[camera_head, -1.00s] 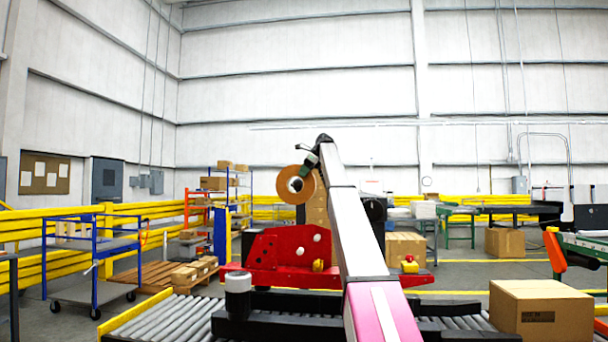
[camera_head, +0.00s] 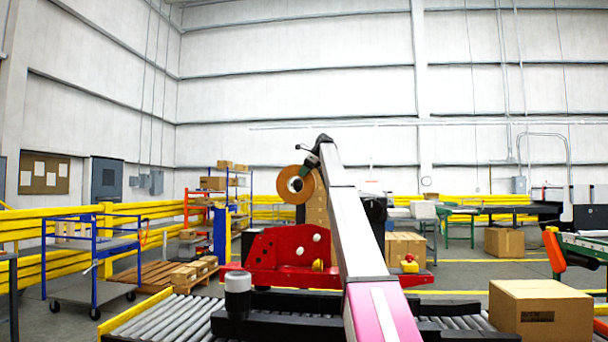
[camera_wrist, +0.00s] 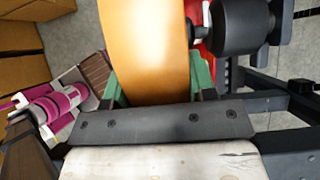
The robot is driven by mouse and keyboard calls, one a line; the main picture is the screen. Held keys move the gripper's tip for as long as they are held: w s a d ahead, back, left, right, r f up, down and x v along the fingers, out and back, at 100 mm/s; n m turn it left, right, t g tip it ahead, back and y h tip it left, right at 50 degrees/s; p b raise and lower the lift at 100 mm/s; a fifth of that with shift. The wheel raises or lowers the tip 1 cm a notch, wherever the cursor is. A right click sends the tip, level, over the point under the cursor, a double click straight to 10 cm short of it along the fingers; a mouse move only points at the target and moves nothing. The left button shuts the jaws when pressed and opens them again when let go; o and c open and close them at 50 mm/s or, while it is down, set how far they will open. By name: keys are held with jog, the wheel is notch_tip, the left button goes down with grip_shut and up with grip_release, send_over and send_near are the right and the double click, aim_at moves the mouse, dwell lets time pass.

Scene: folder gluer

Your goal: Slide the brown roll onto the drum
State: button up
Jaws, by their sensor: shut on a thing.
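The brown roll (camera_head: 308,190) is a wide ring of tape with an open centre, held up in the air on edge above the red machine in the head view. It also fills the upper middle of the wrist view (camera_wrist: 146,45). My gripper (camera_head: 311,164) is shut on it, with green fingers (camera_wrist: 158,80) pressed against its two sides. A black cylinder (camera_wrist: 240,25), which looks like the drum, is just right of the roll in the wrist view, with a small hub facing it. I cannot tell whether the roll touches or surrounds that hub.
A red machine frame (camera_head: 275,252) stands below the roll, behind a roller conveyor (camera_head: 170,322). A cardboard box (camera_head: 540,310) is at the right. Dark bars (camera_wrist: 285,85) lie close right of my gripper in the wrist view.

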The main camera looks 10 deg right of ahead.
jog(key=shift+w+d+r, duration=0.15)
jog(key=shift+w, duration=0.15)
